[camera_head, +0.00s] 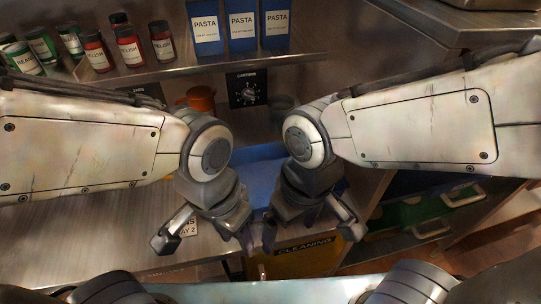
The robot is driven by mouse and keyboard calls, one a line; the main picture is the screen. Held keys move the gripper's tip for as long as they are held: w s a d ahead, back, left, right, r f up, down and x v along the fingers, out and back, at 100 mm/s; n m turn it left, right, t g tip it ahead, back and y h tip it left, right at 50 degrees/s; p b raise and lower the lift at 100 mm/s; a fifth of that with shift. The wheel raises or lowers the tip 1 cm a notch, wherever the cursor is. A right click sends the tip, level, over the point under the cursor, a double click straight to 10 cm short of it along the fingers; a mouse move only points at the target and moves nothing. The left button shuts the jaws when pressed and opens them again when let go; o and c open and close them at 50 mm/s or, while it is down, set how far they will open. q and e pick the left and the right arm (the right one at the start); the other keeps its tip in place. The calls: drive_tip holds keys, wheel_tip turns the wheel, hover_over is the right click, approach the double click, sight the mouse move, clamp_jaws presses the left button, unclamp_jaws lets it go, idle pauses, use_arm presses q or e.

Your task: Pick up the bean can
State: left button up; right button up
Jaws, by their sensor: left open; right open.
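A green bean can (24,60) with a white label stands at the far left of the upper shelf. Several similar green-and-white cans stand close around it, and their labels are hard to read. My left gripper (203,240) is open and empty, pointing down over the metal counter, well below and to the right of the cans. My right gripper (310,232) is open and empty beside it, above the cleaning box. Neither gripper touches a can.
Red relish jars (130,50) stand right of the cans on the shelf (190,68), then blue pasta boxes (242,30). Below are an orange pot (200,98), a dial panel (247,90), a blue surface (262,158) and a yellow cleaning box (300,265). The left counter (100,232) looks mostly clear.

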drive_tip(key=w+d+f+m+p, duration=0.1)
drive_tip(key=w+d+f+m, duration=0.1)
drive_tip(key=w+m, duration=1.3)
drive_tip(key=w+d+f+m, duration=0.1)
drive_tip(key=w+d, duration=0.1)
drive_tip(key=w, duration=0.2)
drive_tip(key=w+d+f+m, duration=0.2)
drive_tip(key=w, duration=0.2)
drive_tip(key=w+d+f+m+h+p, duration=0.1)
drive_tip(key=w+d+f, duration=0.1)
drive_tip(key=w, duration=0.3)
drive_tip(key=shift+d+f+m, duration=0.15)
drive_tip(key=shift+d+m, duration=0.15)
drive_tip(key=shift+m, duration=0.4)
drive_tip(key=f, duration=0.3)
drive_tip(key=f+p, duration=0.1)
drive_tip(key=shift+w+d+f, duration=0.3)
drive_tip(key=shift+d, duration=0.05)
drive_tip(key=shift+f, duration=0.6)
drive_tip(key=shift+f+p, duration=0.3)
drive_tip(key=shift+p, duration=0.2)
wheel_tip(320, 180, down, 3)
drive_tip(key=shift+d+f+p, duration=0.1)
drive_tip(key=shift+f+p, duration=0.1)
drive_tip(key=shift+p, duration=0.7)
drive_tip(key=shift+w+f, duration=0.1)
drive_tip(key=shift+f, duration=0.5)
clamp_jaws()
drive_tip(key=shift+r, duration=0.1)
